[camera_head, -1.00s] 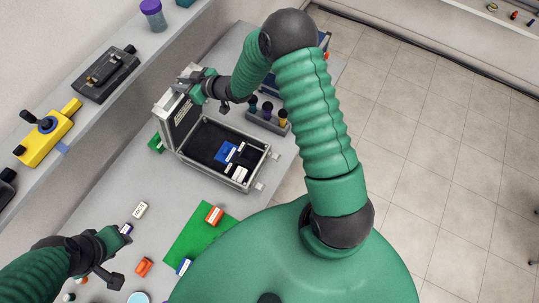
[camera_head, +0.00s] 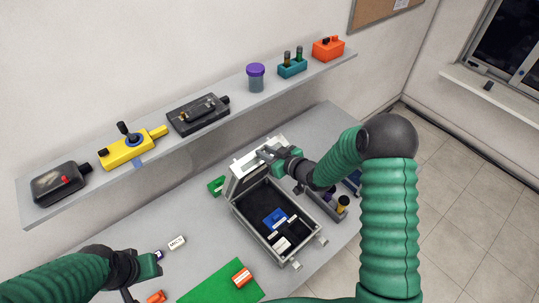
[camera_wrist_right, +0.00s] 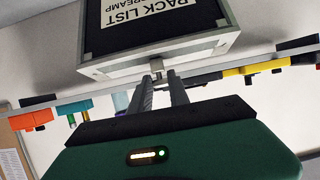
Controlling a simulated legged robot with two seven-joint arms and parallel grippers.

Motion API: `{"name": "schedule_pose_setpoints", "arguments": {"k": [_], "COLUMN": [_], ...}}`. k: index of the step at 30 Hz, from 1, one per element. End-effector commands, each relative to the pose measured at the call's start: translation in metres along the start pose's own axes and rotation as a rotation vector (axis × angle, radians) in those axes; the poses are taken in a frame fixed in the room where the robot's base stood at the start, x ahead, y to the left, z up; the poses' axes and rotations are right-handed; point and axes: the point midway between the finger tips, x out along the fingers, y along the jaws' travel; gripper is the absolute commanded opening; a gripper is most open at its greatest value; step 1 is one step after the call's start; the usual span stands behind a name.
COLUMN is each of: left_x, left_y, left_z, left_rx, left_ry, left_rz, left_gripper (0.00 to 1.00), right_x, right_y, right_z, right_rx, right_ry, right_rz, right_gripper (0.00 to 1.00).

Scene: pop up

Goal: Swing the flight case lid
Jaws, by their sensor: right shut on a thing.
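The flight case (camera_head: 297,262) stands open on the table, a silver-edged box with a black inside. Its lid (camera_head: 235,186) is raised at the far side of the case. In the right wrist view the lid (camera_wrist_right: 92,68) shows a black lining and a label reading "PACK LIST". My right gripper (camera_head: 264,154) is at the lid's upper edge. In the wrist view its fingers (camera_wrist_right: 158,82) are shut on a small tab at the lid's edge. My left gripper (camera_head: 145,277) is open and empty above the table at lower left, away from the case.
A blue item (camera_head: 274,218) and white-labelled pieces lie in the case. A holder with bottles (camera_head: 340,205) stands close to its right. A green mat (camera_head: 215,285) lies in front. The wall shelf (camera_head: 155,158) behind carries a yellow device (camera_head: 128,148) and other items.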

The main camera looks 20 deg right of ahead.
Motion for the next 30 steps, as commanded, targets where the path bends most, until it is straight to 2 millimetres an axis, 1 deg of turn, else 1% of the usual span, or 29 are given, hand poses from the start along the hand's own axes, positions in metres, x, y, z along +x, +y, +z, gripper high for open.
{"name": "schedule_pose_setpoints", "arguments": {"k": [1, 21, 25, 30], "left_x": [0.002, 0.014, 0.016, 0.016], "left_y": [0.000, 0.000, 0.000, 0.000], "left_z": [0.001, 0.003, 0.004, 0.004], "left_rx": [0.000, 0.000, 0.000, 0.000], "left_ry": [0.000, 0.000, 0.000, 0.000], "left_rz": [0.000, 0.000, 0.000, 0.000], "left_gripper": [0.36, 0.36, 0.36, 0.36], "right_x": [-0.004, -0.048, -0.057, -0.062], "right_y": [0.003, 0.002, 0.003, 0.002], "right_z": [0.006, 0.047, 0.054, 0.055], "right_rx": [0.003, 0.003, 0.002, 0.002], "right_ry": [-0.006, -0.007, -0.006, -0.001], "right_rz": [0.006, 0.004, 0.006, 0.006], "right_gripper": [0.00, 0.00, 0.00, 0.00]}}
